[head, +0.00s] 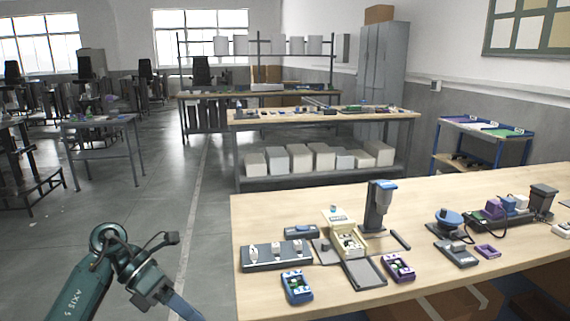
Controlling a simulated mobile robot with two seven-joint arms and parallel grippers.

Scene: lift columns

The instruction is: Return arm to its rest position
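My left arm comes in at the bottom left, with dark teal links bent at a round joint. Its wrist end, with the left gripper (172,298), points down and to the right toward the bottom edge, over the floor and left of the near workbench (420,225). A blue-grey part shows at its end; the fingertips are not clear, so I cannot tell whether it is open or shut. It is apart from the bench. My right arm and gripper are not in view.
The near bench holds a dark tray with small parts (277,255), a blue-topped device (380,205), a cream fixture (345,238) and several small items. Open floor (160,200) lies left of it. Another bench with white boxes stands behind.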

